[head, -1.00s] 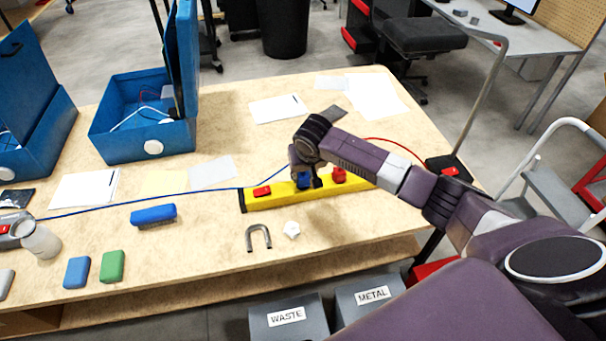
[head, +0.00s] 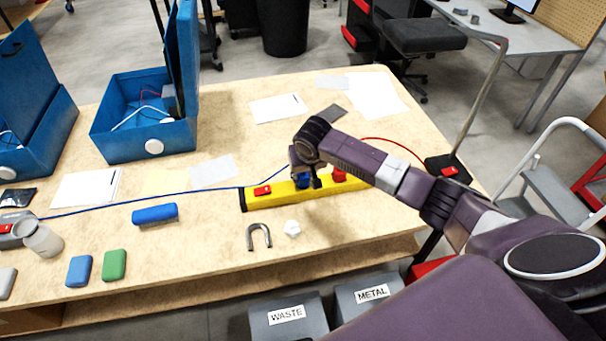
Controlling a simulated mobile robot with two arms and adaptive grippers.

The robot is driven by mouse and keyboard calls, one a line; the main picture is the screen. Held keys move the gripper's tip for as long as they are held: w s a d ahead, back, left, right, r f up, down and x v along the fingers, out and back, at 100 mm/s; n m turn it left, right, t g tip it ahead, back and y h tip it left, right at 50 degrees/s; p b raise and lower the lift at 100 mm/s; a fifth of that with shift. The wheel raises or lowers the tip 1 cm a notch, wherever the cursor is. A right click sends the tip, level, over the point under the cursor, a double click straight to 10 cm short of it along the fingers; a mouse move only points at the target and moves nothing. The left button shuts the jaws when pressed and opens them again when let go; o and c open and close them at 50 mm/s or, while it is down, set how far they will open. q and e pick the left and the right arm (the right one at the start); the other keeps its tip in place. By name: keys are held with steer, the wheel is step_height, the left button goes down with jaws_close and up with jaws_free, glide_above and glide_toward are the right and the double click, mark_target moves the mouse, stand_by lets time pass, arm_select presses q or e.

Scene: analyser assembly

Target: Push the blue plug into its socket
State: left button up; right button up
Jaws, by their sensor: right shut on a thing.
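The blue plug (head: 303,180) is at the yellow socket bar (head: 275,199), with its blue cable (head: 150,202) running left across the table. My right gripper (head: 304,182) reaches in from the right and is shut on the blue plug, over the middle of the bar. The gripper hides much of the plug and its socket, so I cannot tell how deep the plug sits. A red plug (head: 338,175) sits on the bar just right of the gripper, with a red cable (head: 390,142) running behind my arm. My left gripper is not in view.
A red switch (head: 262,190) is on the bar's left part. A horseshoe magnet (head: 259,236) and a white piece (head: 292,228) lie in front. A blue cylinder (head: 155,214), blue block (head: 79,270) and green block (head: 114,265) lie left. An open blue case (head: 140,140) stands behind.

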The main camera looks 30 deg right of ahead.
steer(key=shift+f, duration=0.45)
steer(key=o, duration=1.1)
steer(key=shift+o, duration=0.2)
steer(key=v, duration=1.2)
steer(key=shift+f, duration=0.1)
